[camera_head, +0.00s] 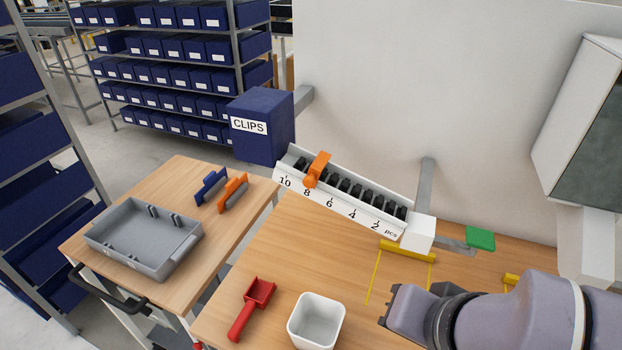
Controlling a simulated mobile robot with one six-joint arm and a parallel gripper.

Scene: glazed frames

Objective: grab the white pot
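The white pot (316,324) stands upright on the wooden table near its front edge, at the bottom middle of the view. It has a square rim with rounded corners and looks empty. My gripper (390,306) is to the right of the pot, apart from it and pointing left. Whether its fingers are open or shut does not show clearly. I see nothing held in it.
A red scoop (252,308) lies left of the pot. Behind are a white counting rail (335,205) with black clips and an orange slider, and a blue CLIPS bin (262,125). A grey tray (145,240) sits on the side table. Yellow lines (376,275) mark the tabletop behind my gripper.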

